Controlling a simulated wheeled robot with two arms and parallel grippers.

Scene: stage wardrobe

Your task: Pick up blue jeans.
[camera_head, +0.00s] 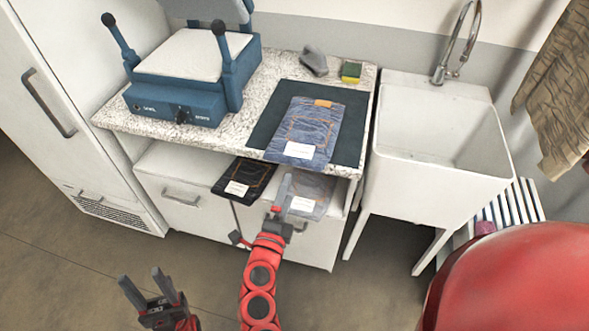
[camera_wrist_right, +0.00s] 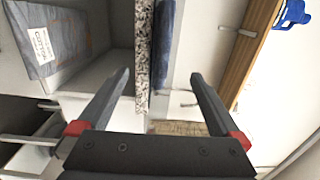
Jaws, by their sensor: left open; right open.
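The folded blue jeans (camera_head: 318,119), with a tan waistband patch and a white label, lie on a dark mat (camera_head: 265,127) on the speckled counter. In the right wrist view, a blue strip at the counter edge appears to be the jeans (camera_wrist_right: 166,45). My right gripper (camera_head: 260,190) is open and empty, in front of the counter and below the blue jeans, near the shelf; its spread fingers also show in the right wrist view (camera_wrist_right: 160,74). My left gripper (camera_head: 149,281) is open and empty, low over the floor at left.
Folded black jeans (camera_head: 244,177) and grey jeans (camera_head: 318,188) lie on the shelf under the counter (camera_head: 217,139). A white sink (camera_head: 435,187) is right.

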